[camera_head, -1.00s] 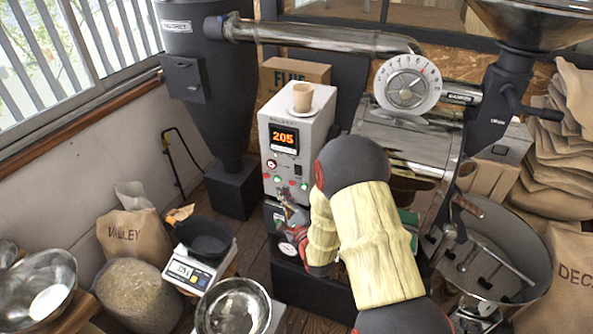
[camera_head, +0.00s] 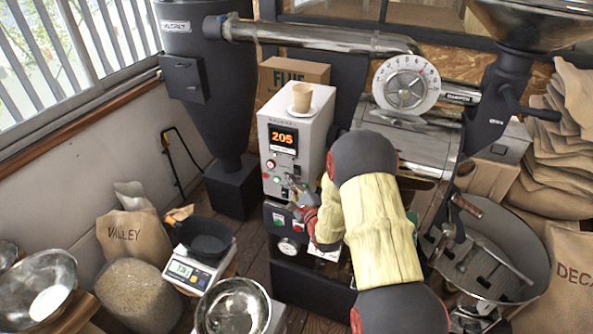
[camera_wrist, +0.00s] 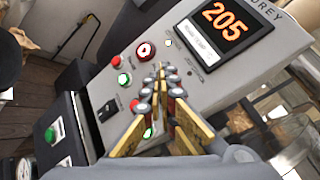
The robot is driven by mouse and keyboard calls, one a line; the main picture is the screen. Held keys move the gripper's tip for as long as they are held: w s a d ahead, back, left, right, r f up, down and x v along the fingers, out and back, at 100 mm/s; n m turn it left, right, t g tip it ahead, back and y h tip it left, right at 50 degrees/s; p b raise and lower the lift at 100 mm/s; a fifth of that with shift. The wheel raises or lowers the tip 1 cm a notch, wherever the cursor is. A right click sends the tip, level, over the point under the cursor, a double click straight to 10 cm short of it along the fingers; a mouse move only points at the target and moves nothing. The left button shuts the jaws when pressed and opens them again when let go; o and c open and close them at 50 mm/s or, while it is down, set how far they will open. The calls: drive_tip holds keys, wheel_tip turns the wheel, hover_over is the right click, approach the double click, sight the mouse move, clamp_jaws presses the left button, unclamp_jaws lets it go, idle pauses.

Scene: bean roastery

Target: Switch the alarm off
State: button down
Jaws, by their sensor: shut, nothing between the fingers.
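The grey control box (camera_head: 312,125) has a dark display (camera_head: 284,139) showing an orange 205. A red button (camera_wrist: 135,104) and a green one (camera_wrist: 148,132) are lower, partly beside the fingers. My gripper (camera_wrist: 161,72) is shut and empty, tips in front of the panel below the display; contact cannot be told. In the head view my gripper (camera_head: 289,183) covers part of the panel's lower half. The small labels are unreadable.
A paper cup (camera_head: 302,97) stands on the control box. A lower dark box has red and green buttons (camera_wrist: 50,135). The steel drum (camera_head: 410,145) and cooling tray (camera_head: 535,265) are right of my arm. A scale (camera_head: 195,272) and steel bowl (camera_head: 236,306) are front left.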

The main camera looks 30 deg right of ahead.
drive_tip(key=shift+w+d+r, duration=0.1)
drive_tip(key=shift+w+d, duration=0.3)
drive_tip(key=shift+d, duration=0.15)
drive_tip(key=shift+w+d, duration=0.1)
drive_tip(key=shift+d, duration=0.05)
idle(1.0)
drive_tip(key=shift+w+d+r, duration=0.1)
drive_tip(key=shift+w+d, duration=0.05)
drive_tip(key=shift+d, duration=0.05)
drive_tip(key=shift+w+d+b, duration=0.2)
drive_tip(key=shift+b, duration=0.15)
idle(0.7)
drive_tip(key=shift+s+a, duration=0.45)
drive_tip(key=shift+a, duration=0.15)
idle(0.4)
drive_tip(key=s+a, duration=0.2)
drive_tip(key=s+a+b, duration=0.1)
drive_tip(key=shift+a+f, duration=0.35)
drive_tip(key=shift+a, duration=0.05)
